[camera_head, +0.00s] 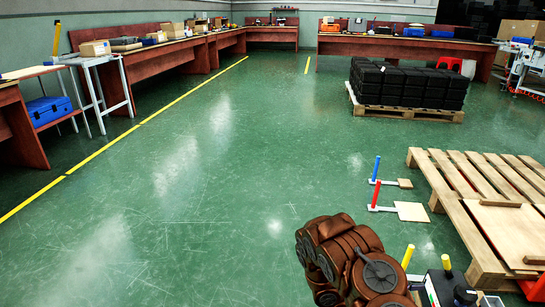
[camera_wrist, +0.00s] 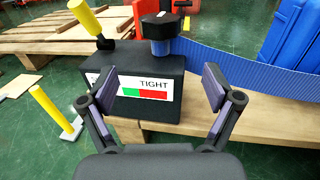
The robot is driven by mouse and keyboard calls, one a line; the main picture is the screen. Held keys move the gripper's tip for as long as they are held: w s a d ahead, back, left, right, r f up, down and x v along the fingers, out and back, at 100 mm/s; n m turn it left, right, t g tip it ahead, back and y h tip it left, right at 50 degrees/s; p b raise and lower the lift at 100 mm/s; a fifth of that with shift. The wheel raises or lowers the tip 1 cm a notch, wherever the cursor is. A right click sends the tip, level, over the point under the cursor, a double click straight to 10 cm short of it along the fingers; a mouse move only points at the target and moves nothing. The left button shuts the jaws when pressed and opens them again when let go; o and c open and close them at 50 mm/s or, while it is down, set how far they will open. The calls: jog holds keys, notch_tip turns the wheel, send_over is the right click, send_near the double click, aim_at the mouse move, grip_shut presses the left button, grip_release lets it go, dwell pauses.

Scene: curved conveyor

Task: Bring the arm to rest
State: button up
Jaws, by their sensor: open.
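My gripper (camera_wrist: 161,92) shows in the wrist view with its two dark, purple-padded fingers spread wide and nothing between them. Beyond the fingers stands a black box (camera_wrist: 135,68) with a label reading "TIGHT" over a green and red bar. A black knob with a blue collar (camera_wrist: 159,34) and a yellow handle (camera_wrist: 86,16) are on the box. I cannot tell the exact gap between fingers and box. In the head view my brown arm fills the lower middle, and my gripper cannot be made out there.
The black box (camera_head: 437,288) is at the head view's lower right. A wooden pallet (camera_head: 505,225) lies at right. Black crates (camera_head: 408,85) sit farther back. Green floor (camera_head: 190,200) is clear at left, up to the benches.

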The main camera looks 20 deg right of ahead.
jog(key=s+a+r+m+g+y+p, duration=0.2)
jog(key=a+r+m+p, duration=0.3)
jog(key=r, duration=0.8)
jog(key=s+a+r+m+g+y+p, duration=0.1)
jog(key=s+a+r+m+y+p, duration=0.15)
jog(key=r+p, duration=0.65)
jog(key=s+a+r+m+g+y+p, duration=0.1)
jog(key=a+r+m+g+y+p, duration=0.2)
jog(key=r, duration=1.3)
jog(key=s+a+r+m+t+y+p, duration=0.1)
jog(key=a+r+t+y+p, duration=0.3)
jog(key=a+r+p, duration=0.8)
jog(key=s+a+r+m+t+y+p, duration=0.2)
jog(key=a+r+t+y+p, duration=0.3)
jog(key=a+r+p, duration=0.7)
jog(key=s+a+r+t, duration=0.1)
jog(key=a+r, duration=0.4)
jog(key=a, duration=0.5)
jog(key=shift+s, duration=0.4)
jog(key=shift+d+f+m+y, duration=0.1)
jog(key=shift+m+y, duration=0.15)
